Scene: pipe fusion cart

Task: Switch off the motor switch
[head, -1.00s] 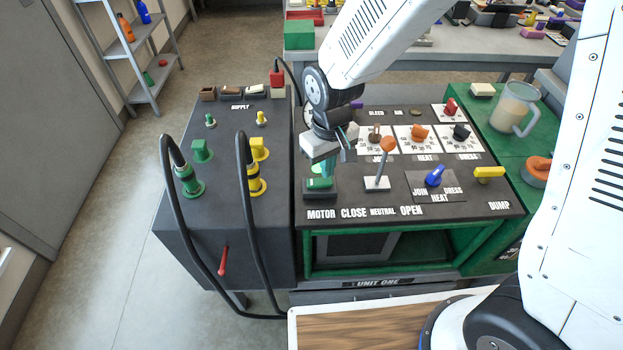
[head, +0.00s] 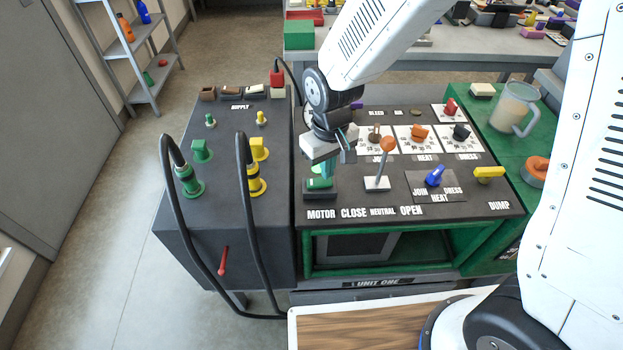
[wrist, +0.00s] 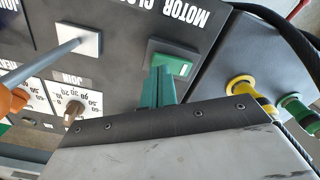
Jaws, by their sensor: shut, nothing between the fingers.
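The motor switch (head: 319,184) is a green rocker in a dark housing, at the left front of the black control panel above the word MOTOR. It also shows in the wrist view (wrist: 184,64), partly hidden behind my fingers. My gripper (head: 327,172) points down over it, with its green fingers shut and empty. In the wrist view the fingertips (wrist: 163,72) reach the edge of the rocker. I cannot tell whether they touch it or which way the rocker is tipped.
The orange-knobbed lever (head: 387,146) stands close to the right of my gripper. A blue knob (head: 435,176) and a yellow handle (head: 488,173) are further right. Black hoses (head: 243,190) arch over the dark cabinet (head: 215,135) on the left.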

